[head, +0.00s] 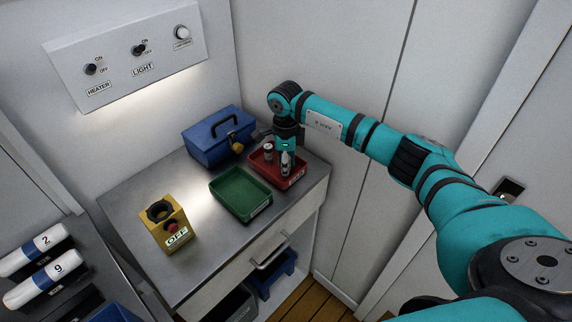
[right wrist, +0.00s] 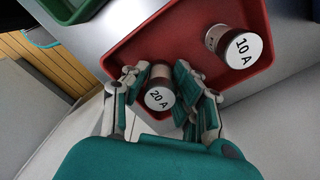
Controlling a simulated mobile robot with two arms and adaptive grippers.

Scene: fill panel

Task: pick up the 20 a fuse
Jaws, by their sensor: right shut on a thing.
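The 20 A fuse (right wrist: 160,97) is a small cylinder with a dark rim and a white end label, seen in the right wrist view over the red tray (right wrist: 125,57). My right gripper (right wrist: 166,88) is shut on it, one finger on each side. In the head view my right gripper (head: 286,160) points down into the red tray (head: 263,172), where the fuse between its fingers is too small to make out clearly. The 10 A fuse (right wrist: 232,47) stands in the same tray, apart from my fingers. It also shows in the head view (head: 268,150). My left gripper is not in view.
An empty green tray (head: 225,203) sits left of the red one. A blue box (head: 215,145) with a padlock stands behind. A yellow box (head: 165,236) marked OFF is at the front left. The metal counter (head: 210,255) is clear near its front edge. A wall (head: 375,60) is close on the right.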

